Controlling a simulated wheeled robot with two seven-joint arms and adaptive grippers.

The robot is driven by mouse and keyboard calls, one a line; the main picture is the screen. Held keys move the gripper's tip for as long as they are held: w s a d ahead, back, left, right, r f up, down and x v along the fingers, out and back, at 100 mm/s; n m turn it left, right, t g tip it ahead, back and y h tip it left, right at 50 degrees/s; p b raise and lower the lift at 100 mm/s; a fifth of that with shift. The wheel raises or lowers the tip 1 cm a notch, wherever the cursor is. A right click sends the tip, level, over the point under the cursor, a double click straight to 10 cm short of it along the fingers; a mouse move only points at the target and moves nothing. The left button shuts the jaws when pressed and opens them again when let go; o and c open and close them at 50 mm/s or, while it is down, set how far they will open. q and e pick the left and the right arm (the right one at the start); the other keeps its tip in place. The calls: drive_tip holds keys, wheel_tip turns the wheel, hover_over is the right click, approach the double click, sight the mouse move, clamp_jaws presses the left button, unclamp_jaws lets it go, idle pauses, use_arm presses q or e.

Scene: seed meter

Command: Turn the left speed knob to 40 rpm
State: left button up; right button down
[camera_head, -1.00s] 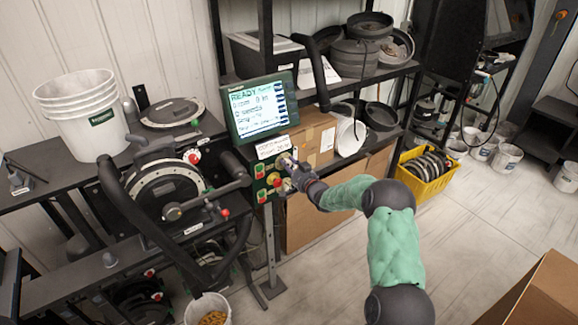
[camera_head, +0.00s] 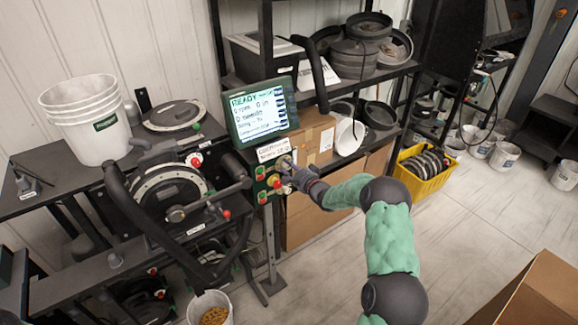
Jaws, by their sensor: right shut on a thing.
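The control panel (camera_head: 263,190) is a green box with red and green buttons below the screen. A white handwritten label (camera_head: 273,149) is on its top edge. My right gripper (camera_head: 286,165) is at the panel's upper right, shut on a small knob, which its fingers mostly hide. I cannot make out the knob's pointer or scale, nor tell from the picture which speed knob it is. The screen (camera_head: 260,110) reads READY with several lines of small text. My left gripper is not in view.
The seed meter (camera_head: 170,192) with its round disc and handle stands left of the panel. White buckets (camera_head: 85,120) stand on the left table. A shelf with dark pans (camera_head: 355,55) is behind. A yellow crate (camera_head: 425,172) sits on the floor, right. A cardboard box (camera_head: 525,300) is at the lower right.

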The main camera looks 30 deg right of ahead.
drive_tip(key=shift+d+r+m, duration=0.1)
drive_tip(key=shift+d+m, duration=0.05)
drive_tip(key=shift+m, duration=0.45)
drive_tip(key=c, duration=0.9)
unclamp_jaws()
drive_tip(key=shift+s, duration=0.15)
drive_tip(key=s, duration=0.7)
drive_tip(key=s+d, duration=0.1)
drive_tip(key=s, duration=0.3)
drive_tip(key=shift+s+r, duration=0.3)
drive_tip(key=shift+r, duration=0.05)
